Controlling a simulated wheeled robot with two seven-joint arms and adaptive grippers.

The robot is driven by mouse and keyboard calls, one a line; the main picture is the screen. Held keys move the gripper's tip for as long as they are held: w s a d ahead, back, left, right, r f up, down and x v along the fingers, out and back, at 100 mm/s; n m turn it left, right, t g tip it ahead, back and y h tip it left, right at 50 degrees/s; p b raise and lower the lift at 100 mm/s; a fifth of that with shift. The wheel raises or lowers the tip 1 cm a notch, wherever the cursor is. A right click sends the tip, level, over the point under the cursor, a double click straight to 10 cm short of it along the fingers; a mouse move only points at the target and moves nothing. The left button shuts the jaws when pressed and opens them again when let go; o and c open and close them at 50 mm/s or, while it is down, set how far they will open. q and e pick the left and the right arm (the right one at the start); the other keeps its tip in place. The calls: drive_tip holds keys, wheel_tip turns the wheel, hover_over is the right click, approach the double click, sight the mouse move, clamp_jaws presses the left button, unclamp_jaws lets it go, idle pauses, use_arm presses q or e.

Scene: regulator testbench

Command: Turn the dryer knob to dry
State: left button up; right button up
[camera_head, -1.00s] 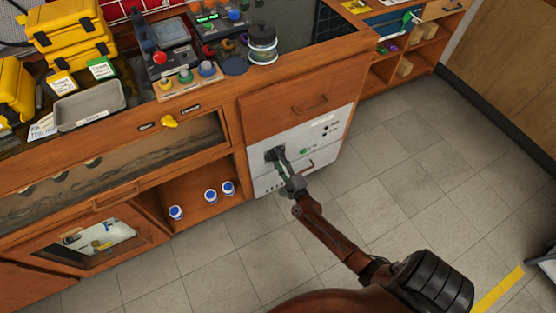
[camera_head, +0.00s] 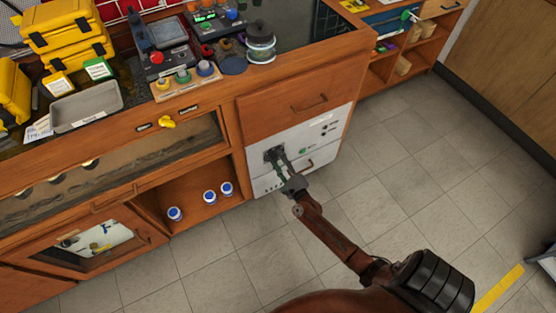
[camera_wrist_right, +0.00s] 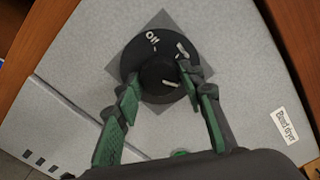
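The dryer knob (camera_wrist_right: 160,76) is a round black dial on a grey square plate in the right wrist view. "Off" is printed at its upper left, and a second label at its upper right is partly hidden by a finger. A pale mark on the knob points to the lower right. My right gripper (camera_wrist_right: 160,77) has its green-padded fingers on both sides of the knob's raised middle, close against it. In the head view the right gripper (camera_head: 281,161) reaches the knob on the white dryer front (camera_head: 262,186). My left gripper is not in view.
A "Board dryer" label (camera_wrist_right: 285,125) is on the panel. A wooden drawer (camera_head: 300,98) is above the dryer. An open shelf with white-and-blue jars (camera_head: 210,196) is to its left. The bench top holds yellow cases (camera_head: 65,27) and a grey tray (camera_head: 86,106).

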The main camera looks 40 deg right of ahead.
drive_tip(key=o, duration=0.3)
drive_tip(key=v, duration=1.2)
idle(0.4)
